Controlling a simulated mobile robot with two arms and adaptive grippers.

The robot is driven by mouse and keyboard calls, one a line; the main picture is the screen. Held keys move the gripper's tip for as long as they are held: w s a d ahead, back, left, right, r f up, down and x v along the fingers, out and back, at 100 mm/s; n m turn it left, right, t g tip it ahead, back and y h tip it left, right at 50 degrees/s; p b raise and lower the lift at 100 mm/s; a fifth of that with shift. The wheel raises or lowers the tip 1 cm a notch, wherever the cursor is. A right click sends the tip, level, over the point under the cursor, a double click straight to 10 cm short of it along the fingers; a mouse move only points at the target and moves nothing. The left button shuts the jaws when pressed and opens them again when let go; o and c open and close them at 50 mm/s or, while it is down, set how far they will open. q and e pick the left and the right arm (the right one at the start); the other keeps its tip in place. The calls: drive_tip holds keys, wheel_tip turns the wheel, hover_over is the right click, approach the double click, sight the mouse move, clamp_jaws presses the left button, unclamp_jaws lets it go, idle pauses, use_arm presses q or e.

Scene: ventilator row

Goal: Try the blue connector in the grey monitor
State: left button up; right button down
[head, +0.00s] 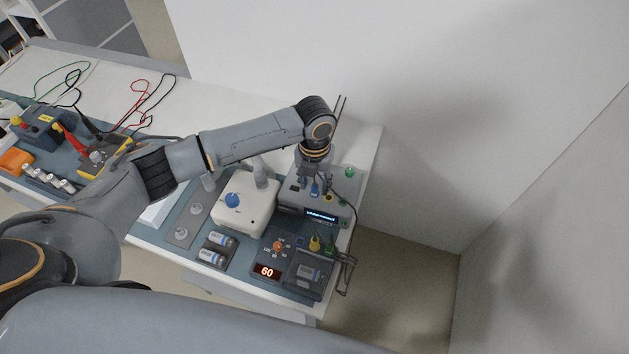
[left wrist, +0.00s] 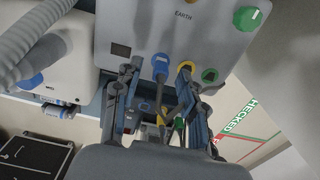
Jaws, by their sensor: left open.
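The grey monitor (head: 294,205) stands near the right end of the table, with a lit blue screen. In the left wrist view its face (left wrist: 215,38) fills the top, with blue, yellow and green round fittings in a row. My left gripper (head: 313,180) is over the monitor, pointing down, and open. The blue connector (head: 315,189) shows just under it. In the left wrist view a blue fitting (left wrist: 160,63) lies between the two fingers (left wrist: 157,92); I cannot tell whether it is a plug or a socket. Leads run down between the fingers. My right gripper is out of view.
A white box with a blue knob (head: 232,200) stands left of the monitor. In front is a dark unit reading 60 (head: 267,271), with yellow (head: 315,243) and green (head: 330,248) connectors nearby. Cables hang by the table's right edge.

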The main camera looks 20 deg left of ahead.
sight(314, 185)
use_arm(q)
drive_tip(key=shift+r, duration=0.3)
wheel_tip(314, 185, up, 11)
drive_tip(key=shift+r, duration=0.2)
